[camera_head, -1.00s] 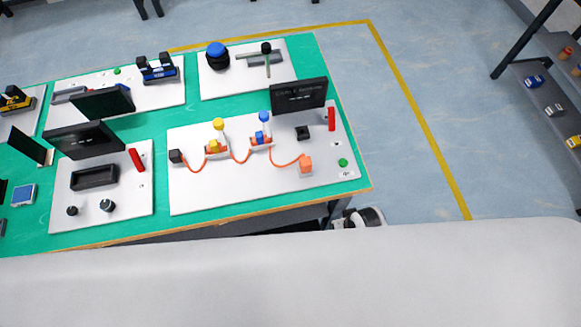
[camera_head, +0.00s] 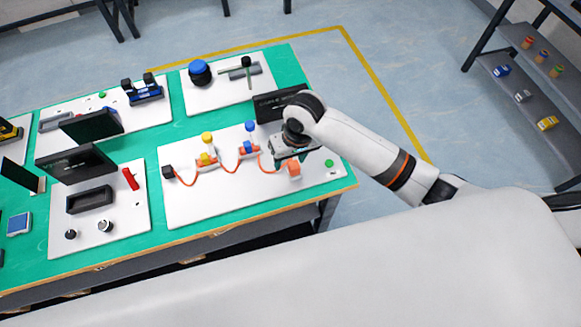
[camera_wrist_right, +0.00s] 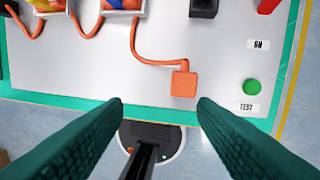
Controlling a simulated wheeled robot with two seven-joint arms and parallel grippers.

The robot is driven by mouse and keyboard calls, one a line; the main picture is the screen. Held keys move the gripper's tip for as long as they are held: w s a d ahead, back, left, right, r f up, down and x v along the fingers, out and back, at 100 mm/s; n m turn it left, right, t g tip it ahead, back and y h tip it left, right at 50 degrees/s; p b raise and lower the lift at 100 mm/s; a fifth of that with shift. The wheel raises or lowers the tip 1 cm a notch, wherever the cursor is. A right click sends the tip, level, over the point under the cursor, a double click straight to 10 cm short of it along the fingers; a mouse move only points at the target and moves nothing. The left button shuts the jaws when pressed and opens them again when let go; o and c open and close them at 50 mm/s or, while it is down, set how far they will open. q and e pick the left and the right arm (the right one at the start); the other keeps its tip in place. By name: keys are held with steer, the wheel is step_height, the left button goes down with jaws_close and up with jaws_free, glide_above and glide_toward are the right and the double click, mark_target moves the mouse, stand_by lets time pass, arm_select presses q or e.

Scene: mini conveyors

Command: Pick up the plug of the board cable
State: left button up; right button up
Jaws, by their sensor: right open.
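The orange plug (camera_head: 294,168) of the board cable lies on the white board near its right front part. In the right wrist view the plug (camera_wrist_right: 184,84) is a square orange block with the orange cable (camera_wrist_right: 139,50) running up and left from it. My right gripper (camera_head: 290,152) is over the board, beside the plug in the head view. In the right wrist view its two green fingers (camera_wrist_right: 160,103) are wide apart, with the plug showing beyond the gap and nothing between them. My left gripper is out of view.
The white board (camera_head: 205,208) bears two clips with yellow and blue knobs, a black block (camera_head: 168,172), a green button (camera_head: 329,163) and a black screen (camera_head: 268,104) at its back. A red handle (camera_wrist_right: 268,5) shows near the board's right edge. Other boards stand to the left.

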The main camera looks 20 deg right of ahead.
mark_target(294, 164)
step_height(294, 164, up, 4)
steer(key=w+d+h, duration=0.1)
steer(key=w+d, duration=0.1)
steer(key=shift+m+g, duration=0.3)
steer(key=shift+m, duration=0.1)
step_height(294, 164, down, 7)
steer(key=shift+w+r+p, duration=0.15)
steer(key=shift+r+p, duration=0.05)
steer(key=shift+p, duration=0.65)
steer(key=f, duration=0.1)
steer(key=f+p, duration=0.1)
steer(key=f, duration=0.2)
steer(key=shift+s+a+f, duration=0.1)
steer(key=shift+s+a, duration=0.1)
steer(key=shift+s, duration=0.05)
steer(key=shift+f+p, duration=0.3)
steer(key=shift+f, duration=0.25)
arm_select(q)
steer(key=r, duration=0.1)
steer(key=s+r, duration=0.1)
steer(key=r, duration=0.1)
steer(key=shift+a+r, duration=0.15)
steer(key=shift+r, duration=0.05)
arm_select(e)
steer(key=c, duration=1.1)
